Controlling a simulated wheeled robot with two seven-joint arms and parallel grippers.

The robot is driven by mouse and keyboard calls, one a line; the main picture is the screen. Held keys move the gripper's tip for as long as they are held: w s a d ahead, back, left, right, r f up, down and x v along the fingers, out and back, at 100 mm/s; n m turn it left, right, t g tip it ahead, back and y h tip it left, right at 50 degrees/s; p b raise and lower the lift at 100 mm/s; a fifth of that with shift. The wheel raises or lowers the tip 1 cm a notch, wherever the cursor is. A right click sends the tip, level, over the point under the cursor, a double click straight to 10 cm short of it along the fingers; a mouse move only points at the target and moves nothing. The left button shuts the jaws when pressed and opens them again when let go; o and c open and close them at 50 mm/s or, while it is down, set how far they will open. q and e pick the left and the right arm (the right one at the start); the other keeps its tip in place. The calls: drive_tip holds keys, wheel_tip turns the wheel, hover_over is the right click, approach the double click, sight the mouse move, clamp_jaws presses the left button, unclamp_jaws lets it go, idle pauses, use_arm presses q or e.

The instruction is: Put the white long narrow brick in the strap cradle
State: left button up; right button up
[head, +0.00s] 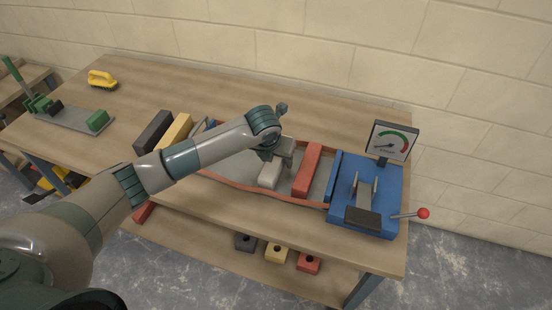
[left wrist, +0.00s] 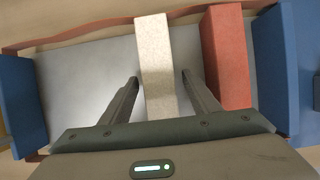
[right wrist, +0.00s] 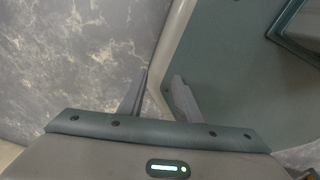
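The white long narrow brick (head: 270,175) lies across the grey bed of the strap cradle, left of a red brick (head: 307,170). It also shows in the left wrist view (left wrist: 155,55). The strap cradle has a reddish strap (head: 240,186) running along both long sides between blue end blocks. My left gripper (head: 278,158) is over the brick and open. In the left wrist view its fingers (left wrist: 160,77) are on either side of the brick, with a gap on each side. My right gripper (right wrist: 160,76) is open and empty, above the floor.
A blue gauge press (head: 365,190) with a red-knobbed lever stands at the right end. A dark brick (head: 152,132) and a yellow brick (head: 176,131) lie left of the cradle. A yellow brush (head: 102,79) is at the back left. Several small blocks lie on the lower shelf.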

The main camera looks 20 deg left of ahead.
use_arm(q)
drive_tip(key=shift+f, duration=0.15)
drive_tip(key=shift+s+r, duration=0.25)
drive_tip(key=shift+r, duration=0.45)
drive_tip(key=b+v, duration=0.2)
drive_tip(key=v, duration=0.3)
drive_tip(key=shift+r, duration=0.3)
drive_tip(key=b+v, duration=0.2)
drive_tip(key=v, duration=0.8)
drive_tip(key=shift+s+r, duration=0.15)
drive_tip(key=shift+r, duration=0.15)
use_arm(e)
drive_tip(key=w+a+f+t, duration=0.1)
drive_tip(key=w+a+t, duration=0.1)
drive_tip(key=w, duration=0.7)
drive_tip(key=shift+w+a+t+y, duration=0.2)
drive_tip(key=shift+a+t+y, duration=0.15)
drive_tip(key=shift+a, duration=0.55)
use_arm(q)
drive_tip(key=shift+f, duration=0.1)
use_arm(e)
drive_tip(key=shift+f, duration=0.1)
